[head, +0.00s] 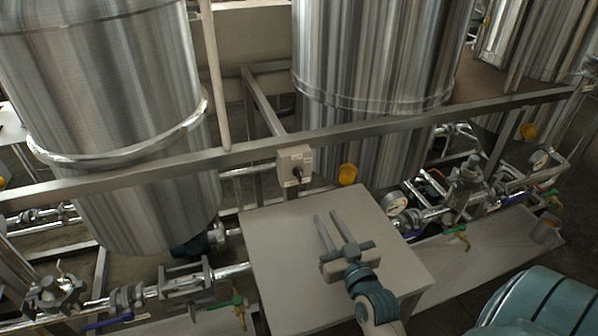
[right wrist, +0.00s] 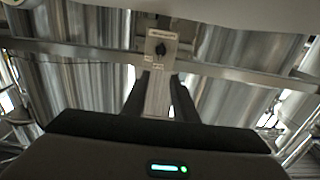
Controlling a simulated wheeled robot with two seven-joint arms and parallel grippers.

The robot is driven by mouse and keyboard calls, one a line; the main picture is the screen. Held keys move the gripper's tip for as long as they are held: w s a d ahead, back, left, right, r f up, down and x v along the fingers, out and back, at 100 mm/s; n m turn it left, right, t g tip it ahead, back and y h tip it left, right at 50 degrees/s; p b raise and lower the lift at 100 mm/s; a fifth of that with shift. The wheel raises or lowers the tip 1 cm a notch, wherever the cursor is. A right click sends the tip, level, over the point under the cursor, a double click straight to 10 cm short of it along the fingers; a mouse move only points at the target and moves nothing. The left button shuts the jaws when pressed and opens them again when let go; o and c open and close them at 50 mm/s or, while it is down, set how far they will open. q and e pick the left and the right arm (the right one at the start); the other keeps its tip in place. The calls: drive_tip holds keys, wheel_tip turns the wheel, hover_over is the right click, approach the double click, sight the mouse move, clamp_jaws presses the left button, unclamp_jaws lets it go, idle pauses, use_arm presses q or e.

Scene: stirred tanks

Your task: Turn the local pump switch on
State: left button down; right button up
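The local pump switch (head: 294,166) is a small pale box with a dark rotary knob and labels, fixed at the metal rail in the middle of the head view. It also shows in the right wrist view (right wrist: 161,48), top centre, with its dark knob facing me. The label text is too small to read, and I cannot tell which setting the knob is at. My right gripper (head: 327,216) is open and empty, in front of and below the switch, apart from it. Its fingers (right wrist: 160,98) point toward the switch. My left gripper is not in view.
A flat grey tabletop (head: 275,240) lies beneath my right gripper. The metal rail (head: 390,127) runs across in front of the large steel tanks (head: 375,50). Pipes, valves and a gauge (head: 396,204) stand right of the tabletop; more pipework lies at the left.

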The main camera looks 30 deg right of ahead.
sight(301, 174)
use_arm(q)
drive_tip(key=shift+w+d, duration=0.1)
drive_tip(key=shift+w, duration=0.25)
use_arm(e)
drive_tip(key=shift+w, duration=0.45)
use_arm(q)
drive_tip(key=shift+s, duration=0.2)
use_arm(e)
drive_tip(key=shift+d, duration=0.1)
